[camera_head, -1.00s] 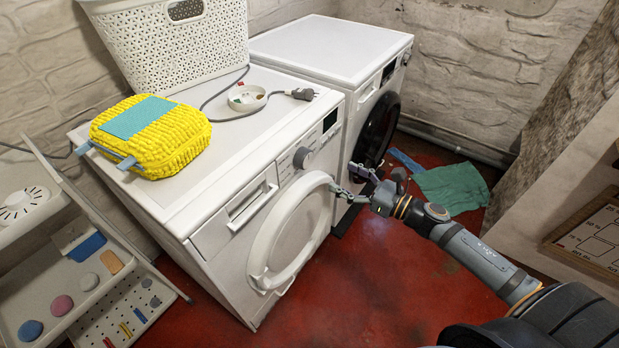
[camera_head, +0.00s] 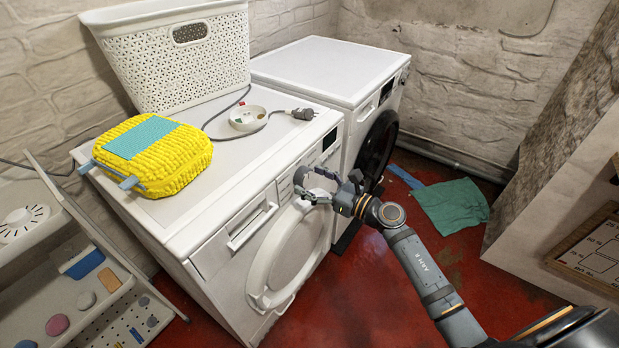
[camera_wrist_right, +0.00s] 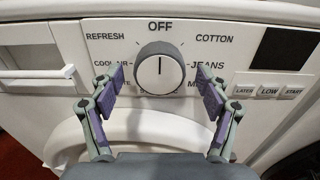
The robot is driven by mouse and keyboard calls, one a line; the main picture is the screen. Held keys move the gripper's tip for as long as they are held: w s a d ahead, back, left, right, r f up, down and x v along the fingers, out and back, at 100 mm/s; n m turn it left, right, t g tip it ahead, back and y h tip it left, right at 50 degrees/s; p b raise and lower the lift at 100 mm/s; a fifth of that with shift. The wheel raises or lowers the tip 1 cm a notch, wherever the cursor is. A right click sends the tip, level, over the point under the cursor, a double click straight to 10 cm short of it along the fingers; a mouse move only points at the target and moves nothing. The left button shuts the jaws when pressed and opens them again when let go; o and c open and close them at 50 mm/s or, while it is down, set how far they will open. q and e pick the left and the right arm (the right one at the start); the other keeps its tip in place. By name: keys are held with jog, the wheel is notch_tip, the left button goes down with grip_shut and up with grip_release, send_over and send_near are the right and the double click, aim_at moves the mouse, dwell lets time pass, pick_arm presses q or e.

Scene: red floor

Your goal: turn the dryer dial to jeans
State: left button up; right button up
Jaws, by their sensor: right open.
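The dryer (camera_head: 215,250) is the nearer white machine, with a round door on its front. Its grey dial (camera_wrist_right: 160,68) fills the middle of the right wrist view, with its line mark pointing up at OFF. The JEANS label (camera_wrist_right: 206,65) is right of the dial and partly covered by a finger. COTTON and REFRESH read clearly; lower labels are partly hidden. My right gripper (camera_wrist_right: 159,82) is open, with one purple-padded finger on each side of the dial, apart from it. In the head view the right gripper (camera_head: 327,187) is in front of the panel. My left gripper is not in view.
The white door ring (camera_head: 262,270) is below the panel.

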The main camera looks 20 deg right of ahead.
jog(key=shift+w+a, duration=0.3)
jog(key=shift+w, duration=0.05)
jog(key=c, duration=1.2)
jog(key=shift+p, duration=0.3)
